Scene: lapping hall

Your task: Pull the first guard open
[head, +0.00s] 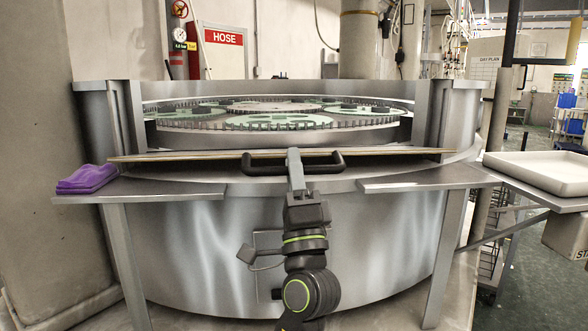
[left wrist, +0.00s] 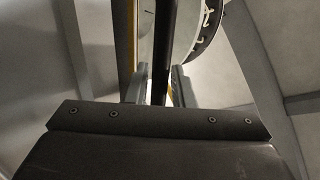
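The guard (head: 200,156) is a long thin panel with a pale yellowish edge, seen almost edge-on across the front of the round metal machine (head: 185,235). A black bar handle (head: 328,167) sits at its front middle. My left gripper (head: 294,157) reaches up from below to the handle, left of its centre. In the left wrist view the dark handle bar (left wrist: 164,45) runs between the two close-set fingers (left wrist: 160,82), which look shut on it. The exact contact is hard to see. My right gripper is not in view.
A purple cloth (head: 87,179) lies on the left ledge (head: 150,190). A pale tray (head: 540,170) stands on a side shelf at right. Toothed carriers sit on the round plate (head: 270,122) behind the guard. A concrete pillar (head: 45,150) stands close at left.

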